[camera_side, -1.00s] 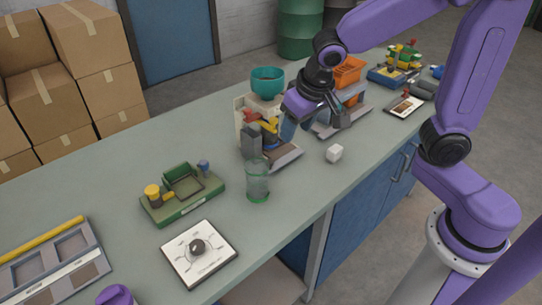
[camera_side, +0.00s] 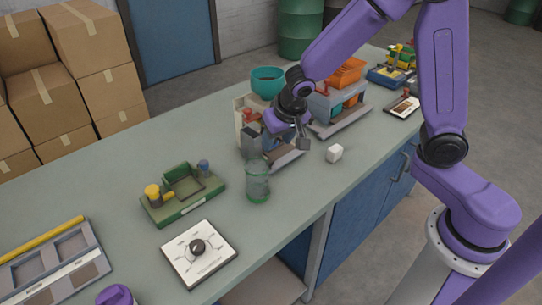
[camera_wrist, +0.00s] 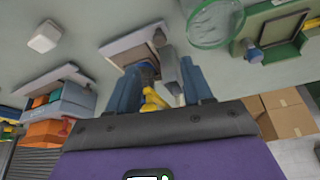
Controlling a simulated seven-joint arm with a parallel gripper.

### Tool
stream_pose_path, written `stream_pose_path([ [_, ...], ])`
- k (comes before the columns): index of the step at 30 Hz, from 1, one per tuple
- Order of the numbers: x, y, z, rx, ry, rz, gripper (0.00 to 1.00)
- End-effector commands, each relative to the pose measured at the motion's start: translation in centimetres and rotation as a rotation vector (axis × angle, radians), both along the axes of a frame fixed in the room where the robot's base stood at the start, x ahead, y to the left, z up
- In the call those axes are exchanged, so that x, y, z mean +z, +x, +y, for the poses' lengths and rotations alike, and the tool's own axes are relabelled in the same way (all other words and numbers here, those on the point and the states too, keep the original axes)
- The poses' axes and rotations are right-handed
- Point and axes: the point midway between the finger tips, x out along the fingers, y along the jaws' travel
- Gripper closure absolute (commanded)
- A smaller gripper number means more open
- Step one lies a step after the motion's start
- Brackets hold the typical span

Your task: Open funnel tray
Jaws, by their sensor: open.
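The teal-bowled filler machine (camera_side: 268,82) stands upright in the middle of the bench, with a red knob (camera_side: 247,115) and a grey block (camera_side: 252,138) at its front. I cannot pick out the funnel tray for certain. My gripper (camera_side: 303,138) is open beside the machine's right front and hides part of it. In the wrist view, my gripper (camera_wrist: 162,85) has its two blue-grey fingers apart, with a yellow lever (camera_wrist: 154,99) and a grey bar between them in the picture. I cannot tell whether either finger touches the machine.
A clear green-tinted jar (camera_side: 257,181) stands in front of the machine. A white cube (camera_side: 334,153) lies to the right. An orange-topped machine (camera_side: 342,82) is close behind my gripper. A green tray unit (camera_side: 182,195) and a white dial panel (camera_side: 198,254) are at the left.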

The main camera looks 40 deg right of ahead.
Motion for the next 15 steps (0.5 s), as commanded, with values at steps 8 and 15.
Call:
stream_pose_path([
  [8,-3.6,1.4,-0.4,0.000,-0.002,0.002,0.50],
  [15,-6.3,2.5,-0.7,-0.002,-0.002,0.003,0.50],
])
